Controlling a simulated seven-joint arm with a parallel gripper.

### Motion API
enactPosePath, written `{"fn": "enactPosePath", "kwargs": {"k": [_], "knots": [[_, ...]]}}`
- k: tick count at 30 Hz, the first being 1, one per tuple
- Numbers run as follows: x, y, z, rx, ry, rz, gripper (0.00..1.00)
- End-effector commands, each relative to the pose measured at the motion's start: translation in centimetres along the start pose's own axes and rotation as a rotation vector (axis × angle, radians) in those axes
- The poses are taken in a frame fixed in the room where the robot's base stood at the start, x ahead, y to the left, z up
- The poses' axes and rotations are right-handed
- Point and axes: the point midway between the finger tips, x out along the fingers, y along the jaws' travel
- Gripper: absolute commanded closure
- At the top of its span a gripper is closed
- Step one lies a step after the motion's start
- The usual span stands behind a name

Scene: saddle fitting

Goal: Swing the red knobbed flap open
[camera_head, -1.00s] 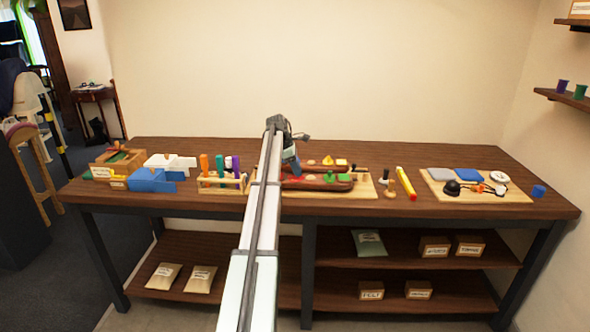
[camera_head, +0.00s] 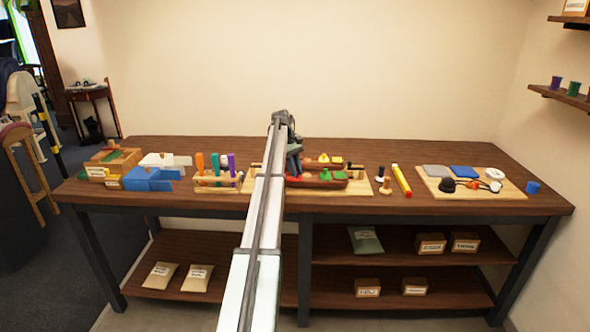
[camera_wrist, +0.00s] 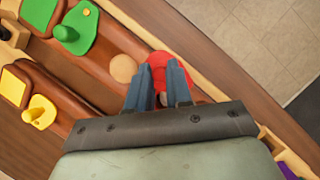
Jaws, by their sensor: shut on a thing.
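The red knobbed flap (camera_wrist: 172,68) is in the wrist view, on the brown saddle form nearer the table's front edge. My gripper (camera_wrist: 160,88) has its two fingers on either side of the red knob and is shut on it. The fingers hide part of the flap, so its angle cannot be told. In the head view my gripper (camera_head: 293,172) reaches down at the left end of the saddle form (camera_head: 325,183), and my arm hides the red flap there.
A green knobbed flap (camera_wrist: 75,32) lies on the same form; a yellow one (camera_wrist: 40,112) lies on the form behind. A tool rack (camera_head: 218,184) stands left of my arm. A yellow-and-red stick (camera_head: 401,180) and a board (camera_head: 470,188) with parts lie to the right.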

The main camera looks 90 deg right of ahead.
Motion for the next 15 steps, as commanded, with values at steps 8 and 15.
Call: {"fn": "enactPosePath", "kwargs": {"k": [8,15], "knots": [[0.02,-0.14,-0.01,0.046,0.003,-0.021,1.0],[0.02,-0.15,0.0,0.051,0.003,-0.023,1.0]]}}
